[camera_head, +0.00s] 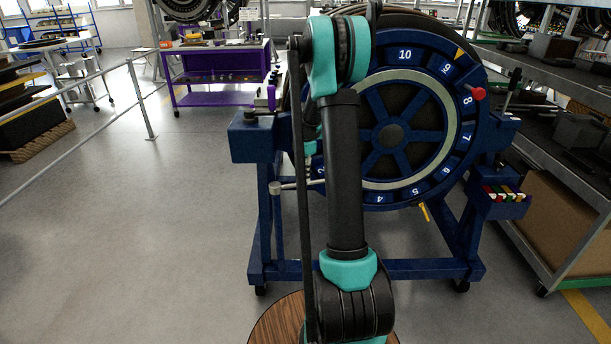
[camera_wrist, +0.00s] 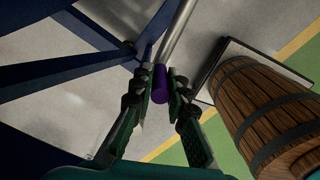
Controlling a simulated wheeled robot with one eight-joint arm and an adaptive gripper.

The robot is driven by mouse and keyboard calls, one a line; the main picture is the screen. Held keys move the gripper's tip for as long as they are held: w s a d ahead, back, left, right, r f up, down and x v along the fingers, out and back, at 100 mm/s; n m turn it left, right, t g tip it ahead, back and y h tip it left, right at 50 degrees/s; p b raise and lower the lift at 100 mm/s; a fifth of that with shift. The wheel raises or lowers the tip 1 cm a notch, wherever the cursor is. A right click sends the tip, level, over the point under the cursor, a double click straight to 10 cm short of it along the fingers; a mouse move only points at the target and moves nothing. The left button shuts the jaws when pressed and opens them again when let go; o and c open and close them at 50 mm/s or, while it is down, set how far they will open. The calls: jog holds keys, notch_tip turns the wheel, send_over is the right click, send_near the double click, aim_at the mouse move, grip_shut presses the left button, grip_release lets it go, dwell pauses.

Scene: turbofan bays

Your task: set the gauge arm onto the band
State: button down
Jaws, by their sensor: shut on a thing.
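My gripper (camera_wrist: 161,82) is shut on a purple grip (camera_wrist: 160,80) in the wrist view. A silver rod (camera_wrist: 180,28) runs up from this grip; it looks like the gauge arm. The wheel carries a numbered blue ring (camera_head: 424,57) and a pale inner ring (camera_head: 453,118). A yellow pointer (camera_head: 459,54) lies near 9. I cannot tell which part is the band.
A wooden barrel (camera_wrist: 258,110) stands right of my gripper in the wrist view. The wheel's blue stand (camera_head: 262,230) is close by. A red knob (camera_head: 478,93) and a small tray (camera_head: 505,204) are at the right. Grey shelving (camera_head: 560,190) stands beyond; open floor lies left.

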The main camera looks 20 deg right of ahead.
jog(key=shift+w, duration=0.15)
jog(key=c, duration=1.5)
grip_release()
notch_tip(320, 180, up, 12)
